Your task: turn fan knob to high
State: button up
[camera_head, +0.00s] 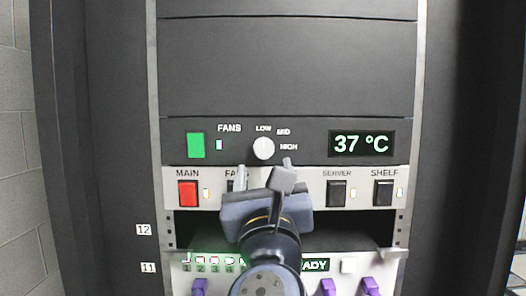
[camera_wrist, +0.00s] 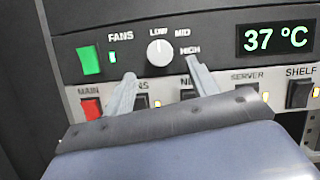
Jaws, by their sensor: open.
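The fan knob (camera_head: 263,148) is a round white dial on the dark FANS panel, with LOW, MID and HIGH printed from its top round to its right. It also shows in the wrist view (camera_wrist: 159,53). Its small mark seems to be near the top, toward LOW, but is hard to read. My gripper (camera_head: 264,168) is open, with its two fingers apart just below the knob in the picture. In the wrist view my gripper (camera_wrist: 159,71) has one finger to each side below the knob, with nothing between them. I see no contact with the knob.
A green button (camera_head: 196,145) sits left of the knob, and a 37 °C display (camera_head: 361,144) sits right. Below is a switch row with a red MAIN switch (camera_head: 187,193) and black SERVER (camera_head: 337,193) and SHELF (camera_head: 383,192) switches. Purple plugs (camera_head: 328,287) are lower down.

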aim_at(264, 152)
jog(key=p+x, duration=0.1)
jog(key=x, duration=0.4)
jog(key=shift+w, duration=0.2)
jog(key=shift+c, duration=0.5)
jog(key=c, duration=0.9)
